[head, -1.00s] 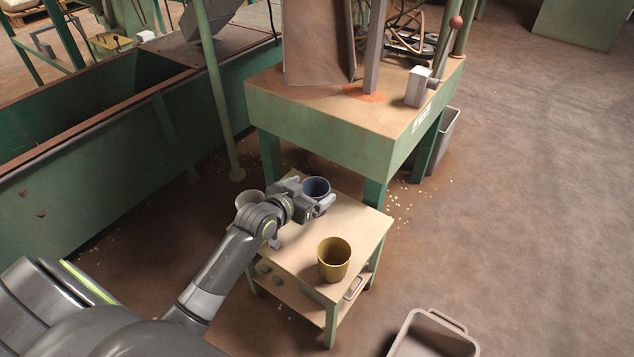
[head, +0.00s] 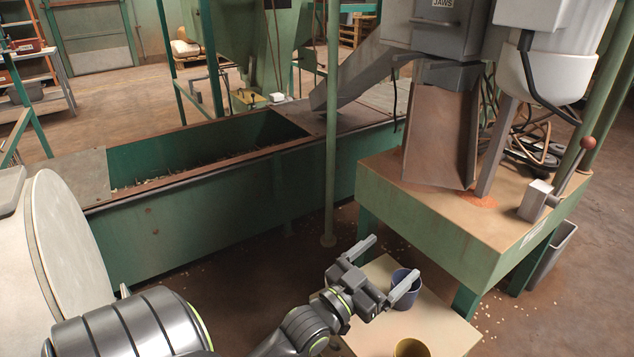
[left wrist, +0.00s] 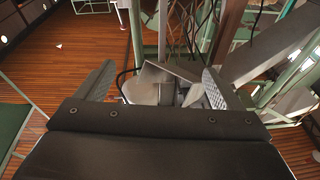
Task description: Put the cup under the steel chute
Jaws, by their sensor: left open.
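A dark blue cup (head: 403,291) stands upright on the small wooden-topped table, partly hidden by one finger of my left gripper. A yellow cup (head: 411,349) is at the bottom edge of the head view, cut off. My left gripper (head: 393,257) is open, its fingers spread wide with nothing between them; one finger passes in front of the blue cup. Contact cannot be told. A grey sloping chute (head: 352,72) runs down to the long green trough. A rusty brown chute (head: 440,135) hangs over the green stand. My right gripper is not in view.
The small table (head: 445,325) stands beside the green stand (head: 440,215), whose top carries a lever box (head: 535,200). A green post (head: 331,150) rises between my left arm and the trough (head: 200,220). A grey bin (head: 552,255) is at the right.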

